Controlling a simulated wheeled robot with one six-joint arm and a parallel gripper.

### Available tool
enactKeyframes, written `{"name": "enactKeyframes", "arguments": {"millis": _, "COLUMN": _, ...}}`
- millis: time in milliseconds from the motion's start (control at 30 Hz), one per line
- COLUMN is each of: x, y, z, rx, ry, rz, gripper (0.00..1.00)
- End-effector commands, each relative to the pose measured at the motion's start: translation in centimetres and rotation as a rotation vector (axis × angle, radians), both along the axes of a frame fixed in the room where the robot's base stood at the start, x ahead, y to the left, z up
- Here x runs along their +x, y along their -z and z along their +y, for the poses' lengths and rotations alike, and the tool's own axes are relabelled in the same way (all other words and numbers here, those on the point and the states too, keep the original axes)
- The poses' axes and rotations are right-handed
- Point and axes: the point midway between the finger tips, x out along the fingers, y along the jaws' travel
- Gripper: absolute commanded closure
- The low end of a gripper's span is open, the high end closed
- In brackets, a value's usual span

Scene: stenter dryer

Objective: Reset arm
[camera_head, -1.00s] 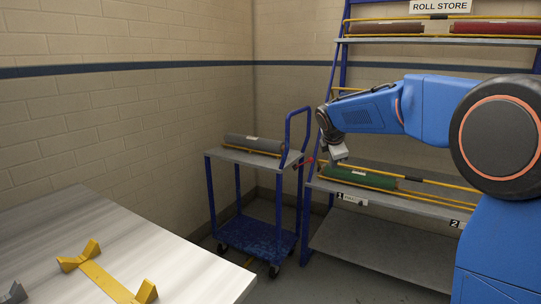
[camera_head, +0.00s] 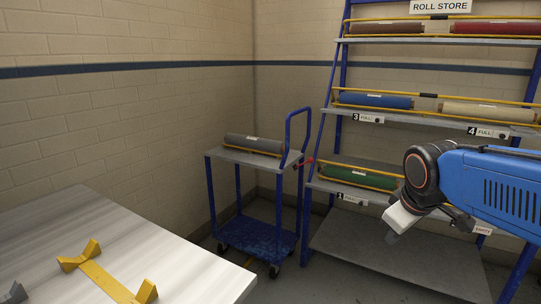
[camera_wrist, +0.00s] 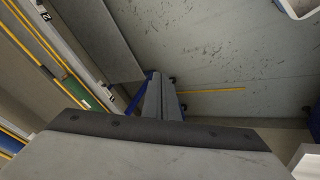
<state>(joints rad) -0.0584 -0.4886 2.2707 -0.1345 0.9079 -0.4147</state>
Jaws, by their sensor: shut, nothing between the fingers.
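My arm (camera_head: 490,185) comes in from the right side of the head view. My gripper (camera_head: 392,236) points down and to the left in front of the lower part of the roll rack (camera_head: 372,125). Its fingers are small and dark below the white mount; they look shut, with nothing held. In the wrist view a wide grey block with a dark edge fills the bottom. The rack's lower shelf, with the green roll (camera_wrist: 75,88), shows at the left there. In the head view the green roll (camera_head: 352,176) lies at place 1.
A blue trolley (camera_head: 262,237) with a grey roll (camera_head: 254,144) stands left of the rack. A blue roll (camera_head: 375,101) and a cream roll (camera_head: 487,112) lie on the middle shelf. A pale table (camera_head: 200,268) with a yellow cradle (camera_head: 103,278) is at front left.

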Motion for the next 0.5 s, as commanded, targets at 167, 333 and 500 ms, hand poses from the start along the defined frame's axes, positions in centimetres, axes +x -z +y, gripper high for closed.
{"name": "enactKeyframes", "arguments": {"millis": 167, "x": -6.2, "y": 2.7, "z": -0.1, "rx": 0.117, "ry": 0.176, "rz": 0.003, "gripper": 1.0}}
{"name": "enactKeyframes", "arguments": {"millis": 333, "x": -11.1, "y": 5.6, "z": 0.2, "rx": 0.218, "ry": 0.331, "rz": 0.012, "gripper": 1.0}}
{"name": "enactKeyframes", "arguments": {"millis": 500, "x": -14.0, "y": 7.5, "z": 0.4, "rx": 0.282, "ry": 0.43, "rz": 0.02, "gripper": 1.0}}
